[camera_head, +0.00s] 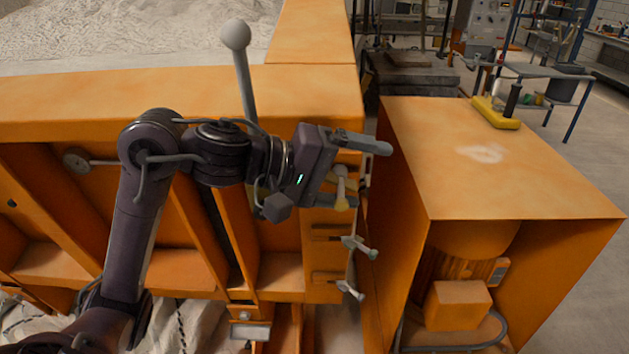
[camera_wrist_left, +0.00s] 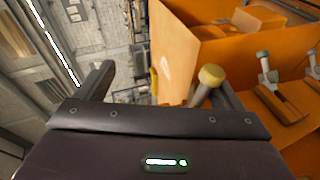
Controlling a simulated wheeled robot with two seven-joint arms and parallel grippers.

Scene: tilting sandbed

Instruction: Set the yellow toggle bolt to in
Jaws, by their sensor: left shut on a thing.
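The yellow toggle bolt (camera_head: 341,172) sits at the top of a row of bolts on the right end of the orange frame. Its yellow knob also shows in the left wrist view (camera_wrist_left: 211,75), close against the right-hand finger. My left gripper (camera_head: 366,174) reaches in from the left, with one finger above the bolt and the other below. It is shut on the bolt, though its fingers look well apart. My gripper hides part of the bolt's shaft and slot, so whether it is in or out is hard to tell. My right gripper is not in view.
Two more toggle bolts, (camera_head: 358,246) and (camera_head: 349,290), stick out below in their slots. A tall lever with a grey ball (camera_head: 236,35) rises behind my wrist. An orange cabinet (camera_head: 480,165) stands close on the right, across a narrow gap. The sandbed (camera_head: 120,28) lies behind.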

